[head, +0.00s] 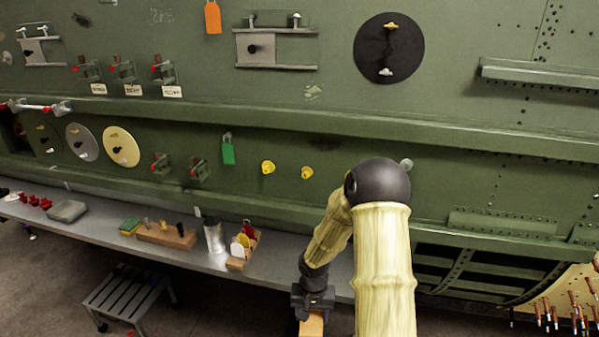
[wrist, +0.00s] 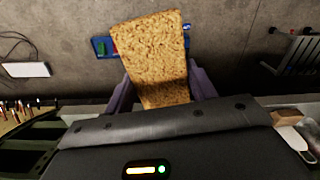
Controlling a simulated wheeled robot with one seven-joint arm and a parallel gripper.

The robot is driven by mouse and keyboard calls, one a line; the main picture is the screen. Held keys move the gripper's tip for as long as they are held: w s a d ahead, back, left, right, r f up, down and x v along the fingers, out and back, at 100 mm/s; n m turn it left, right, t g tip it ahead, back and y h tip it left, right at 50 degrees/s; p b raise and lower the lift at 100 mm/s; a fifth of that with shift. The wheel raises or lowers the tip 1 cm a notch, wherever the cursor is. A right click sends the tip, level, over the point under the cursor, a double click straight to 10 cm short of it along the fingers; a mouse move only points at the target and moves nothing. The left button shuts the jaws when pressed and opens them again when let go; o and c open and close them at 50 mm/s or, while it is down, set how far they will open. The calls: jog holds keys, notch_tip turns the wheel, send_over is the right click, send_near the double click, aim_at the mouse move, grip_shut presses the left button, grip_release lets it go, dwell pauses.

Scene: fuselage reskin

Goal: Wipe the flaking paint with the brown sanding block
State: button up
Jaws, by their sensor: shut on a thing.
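My gripper (head: 312,299) hangs low in front of the shelf edge in the head view, pointing down. It is shut on the brown sanding block (head: 312,324), whose lower part is cut off by the frame. In the wrist view the block (wrist: 150,48) has a coarse tan surface and sits between the two purple-grey fingers, over the floor.
A step stool (head: 130,292) stands below. A ledge (head: 300,128) juts out under the patch. Copper-coloured pins (head: 575,318) stick out at right.

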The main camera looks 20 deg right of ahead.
jog(key=w+a+f+n+b, duration=0.1)
jog(key=a+f+n+b, duration=0.2)
jog(key=a+f, duration=0.4)
notch_tip(320, 180, down, 4)
jog(key=shift+w+a+r+n, duration=0.15)
jog(key=shift+w+a+n, duration=0.15)
jog(key=shift+n, duration=0.6)
jog(key=shift+a, duration=0.1)
